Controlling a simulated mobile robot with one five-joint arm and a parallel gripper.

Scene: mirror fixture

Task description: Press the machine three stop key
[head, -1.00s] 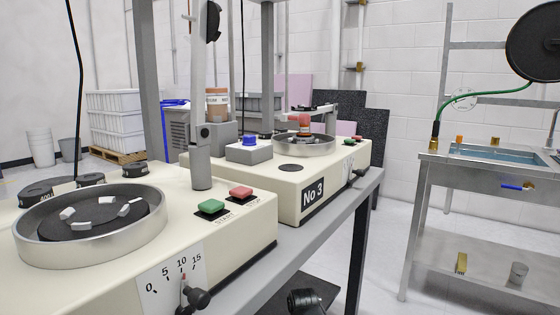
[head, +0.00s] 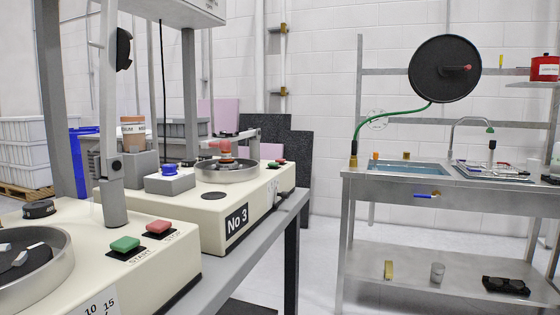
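The machine labelled No 3 (head: 237,222) is a cream box on the bench, behind the nearer machine. Its red key (head: 275,163) and green key (head: 259,168) are small and sit at its far right corner. Lettering beside them is too small to read. A round dish (head: 227,171) with a reddish piece over it is on its top. The nearer machine (head: 185,262) has a green START key (head: 125,244) and a red STOP key (head: 159,227). My gripper is not in view.
A blue-topped grey box (head: 170,182) stands on the No 3 machine's left part. The grey bench edge (head: 290,215) runs along the right of the machines. Open floor (head: 322,245) lies between it and a steel sink bench (head: 460,184). A black reel (head: 445,68) hangs above the sink.

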